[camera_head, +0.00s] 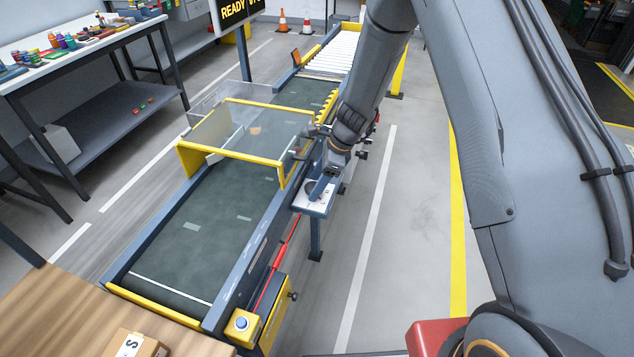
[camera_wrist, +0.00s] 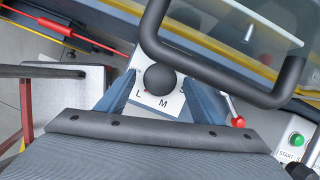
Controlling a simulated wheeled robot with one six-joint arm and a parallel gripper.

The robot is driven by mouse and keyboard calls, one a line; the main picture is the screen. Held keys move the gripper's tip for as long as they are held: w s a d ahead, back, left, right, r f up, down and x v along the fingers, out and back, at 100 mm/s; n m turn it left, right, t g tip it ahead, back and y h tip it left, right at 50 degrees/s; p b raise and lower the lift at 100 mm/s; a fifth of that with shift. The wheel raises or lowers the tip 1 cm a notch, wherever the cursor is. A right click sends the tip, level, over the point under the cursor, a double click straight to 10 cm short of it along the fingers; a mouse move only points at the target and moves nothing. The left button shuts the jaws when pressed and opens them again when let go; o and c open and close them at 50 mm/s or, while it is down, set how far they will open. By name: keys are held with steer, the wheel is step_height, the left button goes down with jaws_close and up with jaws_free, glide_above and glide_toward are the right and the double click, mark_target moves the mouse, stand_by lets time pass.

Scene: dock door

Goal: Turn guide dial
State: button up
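The guide dial, a round dark knob (camera_wrist: 160,79), sits on a white plate (camera_wrist: 145,103) marked L and M in the wrist view. In the head view this plate (camera_head: 318,205) is on a small bracket at the conveyor's right side. My gripper (camera_wrist: 159,84) has its two blue-grey fingers on either side of the knob, with white plate showing between the knob and each finger. It looks open; whether it touches the knob is not clear. In the head view my gripper (camera_head: 316,188) is low over the plate, and the arm partly hides it.
A black bar handle (camera_wrist: 222,78) passes close beside the knob. A red-tipped lever (camera_wrist: 237,121) and a green START button (camera_wrist: 297,139) are to the right. The conveyor (camera_head: 205,232) carries a clear yellow-framed guard (camera_head: 252,157). Floor to the conveyor's right is open.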

steer(key=b+v, duration=0.1)
steer(key=v, duration=0.6)
steer(key=shift+d+r+b, duration=0.2)
steer(key=shift+r+b, duration=0.15)
steer(key=shift+b, duration=0.05)
steer(key=shift+s, duration=0.1)
steer(key=s+d+r+n+h, duration=0.1)
steer(key=s+d+r+n, duration=0.2)
steer(key=s+n, duration=0.3)
steer(key=s+d+r+n+h, duration=0.2)
steer(key=s+d+r+n, duration=0.2)
steer(key=s, duration=0.5)
steer(key=s+d+r+n+t+h, duration=0.1)
steer(key=s+d+r+n, duration=0.3)
steer(key=s+d+n, duration=0.3)
steer(key=shift+s+n, duration=0.55)
steer(key=shift+n, duration=0.45)
